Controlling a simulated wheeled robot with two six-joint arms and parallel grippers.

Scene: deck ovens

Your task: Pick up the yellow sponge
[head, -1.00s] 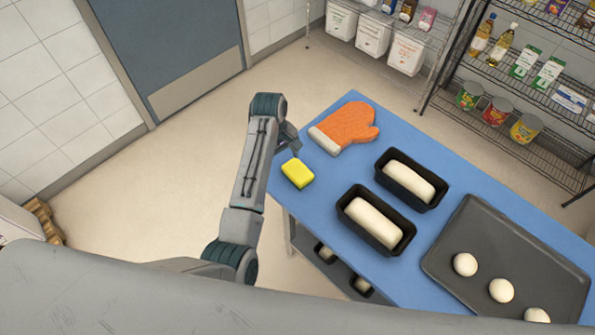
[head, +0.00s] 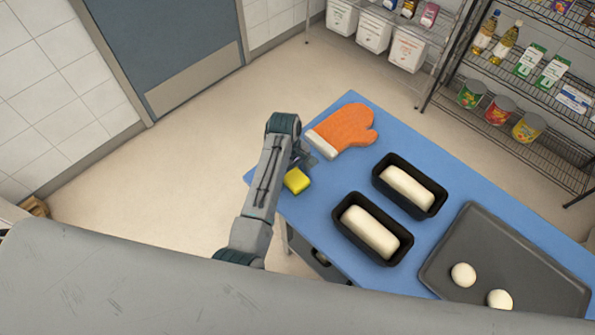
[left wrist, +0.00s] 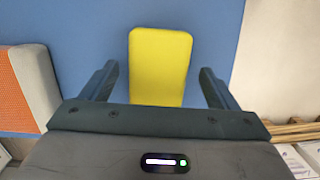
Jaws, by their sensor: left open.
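The yellow sponge (head: 297,181) lies on the blue table near its left end. In the left wrist view the sponge (left wrist: 160,65) sits between the two fingers, with space on both sides. My left gripper (head: 303,160) is right at the sponge in the head view, and the arm covers part of the sponge's left side. In the left wrist view the left gripper (left wrist: 158,85) is open and holds nothing. My right gripper is not in view.
An orange oven mitt (head: 345,128) lies beside the gripper. Two black loaf pans (head: 374,258) with dough and a dark tray (head: 450,237) with dough balls are further right. The blue table's edge (left wrist: 238,45) is close to the sponge.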

